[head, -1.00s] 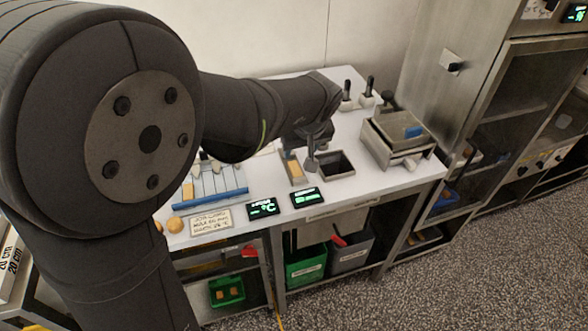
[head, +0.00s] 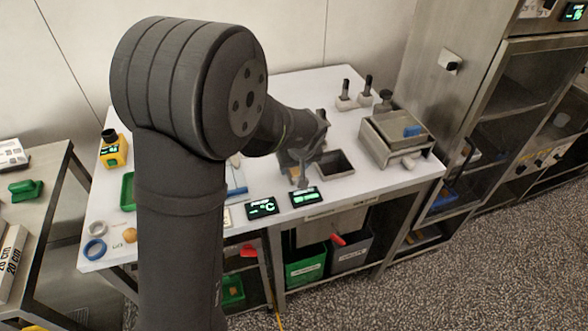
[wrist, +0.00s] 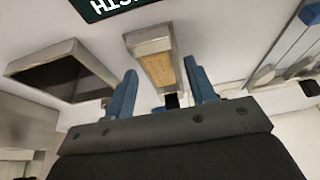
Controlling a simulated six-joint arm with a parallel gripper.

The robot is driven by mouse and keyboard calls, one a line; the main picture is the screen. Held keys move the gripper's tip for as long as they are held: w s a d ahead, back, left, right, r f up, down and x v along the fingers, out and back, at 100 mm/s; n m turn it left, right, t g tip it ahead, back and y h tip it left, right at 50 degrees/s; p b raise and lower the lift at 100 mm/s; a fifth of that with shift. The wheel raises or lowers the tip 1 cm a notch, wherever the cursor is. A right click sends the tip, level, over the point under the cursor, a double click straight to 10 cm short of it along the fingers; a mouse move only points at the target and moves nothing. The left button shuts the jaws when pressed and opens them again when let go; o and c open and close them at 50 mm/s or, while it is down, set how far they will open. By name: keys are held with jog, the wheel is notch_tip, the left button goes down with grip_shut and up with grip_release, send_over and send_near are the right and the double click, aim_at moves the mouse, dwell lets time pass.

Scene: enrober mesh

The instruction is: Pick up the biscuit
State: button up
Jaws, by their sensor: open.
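The biscuit (wrist: 158,70) is a tan, oblong piece in a narrow metal holder (wrist: 146,37) on the white table. In the wrist view it lies ahead of my gripper (wrist: 164,88), roughly centred between the two blue fingers. The fingers are apart with nothing between them, so my gripper is open. In the head view my gripper (head: 297,172) is over the holder area, and a small tan patch of the biscuit (head: 295,174) shows there. Most of the biscuit is hidden by the gripper in that view.
A square dark well (head: 335,165) with a metal rim lies right of the gripper. Two small displays (head: 262,208) stand at the table's front edge. A metal box machine (head: 395,137) stands at the right. Two dark-handled tools (head: 346,95) stand at the back.

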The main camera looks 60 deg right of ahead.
jog(key=shift+f, duration=0.1)
jog(key=shift+c, duration=0.2)
jog(key=c, duration=0.8)
